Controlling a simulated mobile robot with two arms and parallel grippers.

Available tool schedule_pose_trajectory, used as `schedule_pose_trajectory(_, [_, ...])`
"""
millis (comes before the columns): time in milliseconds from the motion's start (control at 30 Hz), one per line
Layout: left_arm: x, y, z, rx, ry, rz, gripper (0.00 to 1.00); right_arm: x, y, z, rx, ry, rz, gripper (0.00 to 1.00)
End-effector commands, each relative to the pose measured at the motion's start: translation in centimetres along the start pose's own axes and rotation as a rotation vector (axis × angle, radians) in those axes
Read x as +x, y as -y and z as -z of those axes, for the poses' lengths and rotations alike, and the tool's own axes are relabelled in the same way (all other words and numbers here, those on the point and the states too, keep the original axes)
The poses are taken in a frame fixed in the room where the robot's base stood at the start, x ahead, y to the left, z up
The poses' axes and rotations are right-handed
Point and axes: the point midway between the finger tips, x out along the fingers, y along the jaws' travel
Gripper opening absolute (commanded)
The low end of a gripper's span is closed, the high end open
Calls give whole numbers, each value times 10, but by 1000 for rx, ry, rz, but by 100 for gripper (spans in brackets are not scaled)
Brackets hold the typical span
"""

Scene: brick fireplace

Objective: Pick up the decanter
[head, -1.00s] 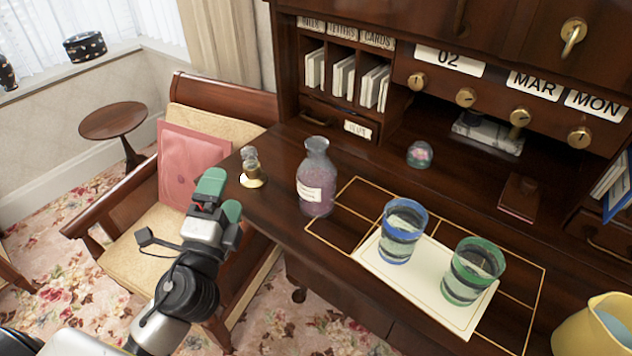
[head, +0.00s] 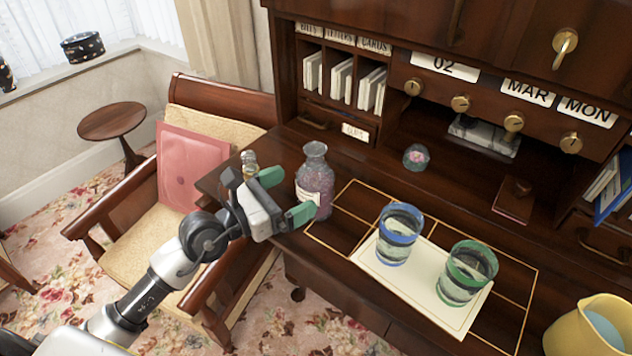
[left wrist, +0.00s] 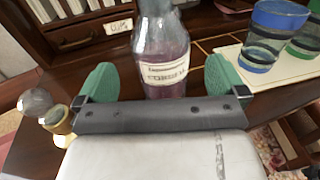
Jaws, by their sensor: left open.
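The decanter (head: 315,182) is a glass bottle with purple contents and a pale label, upright on the desk at its left part. In the left wrist view the decanter (left wrist: 161,50) stands straight ahead, between the two green fingertips in the picture. My left gripper (head: 286,197) is open, its green fingers pointing at the decanter from the left. In the left wrist view the gripper (left wrist: 162,85) shows nothing held; whether a finger touches the glass I cannot tell. My right gripper is not in view.
A small stoppered bottle (left wrist: 58,119) stands close to the left gripper, left of the decanter. A blue-rimmed glass (head: 399,236) and a green-rimmed glass (head: 466,275) stand on a cream mat (head: 424,296). A yellow jug (head: 590,328) is at the lower right. A chair (head: 140,232) stands left.

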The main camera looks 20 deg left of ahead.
Motion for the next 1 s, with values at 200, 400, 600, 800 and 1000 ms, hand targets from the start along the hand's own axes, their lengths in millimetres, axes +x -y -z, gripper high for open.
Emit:
schedule_pose_trajectory(200, [18, 0, -3, -1, 1, 1, 100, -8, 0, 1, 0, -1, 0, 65])
schedule_pose_trajectory(400, [48, 1, -2, -3, 3, 1, 100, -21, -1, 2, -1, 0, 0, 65])
schedule_pose_trajectory(600, [62, 1, 0, -2, 1, 1, 100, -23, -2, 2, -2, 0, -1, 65])
schedule_pose_trajectory(800, [62, 1, 1, -2, 1, 1, 97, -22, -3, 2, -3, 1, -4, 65])
schedule_pose_trajectory(1000, [61, 1, 1, -2, 1, 1, 66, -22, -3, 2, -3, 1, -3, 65])
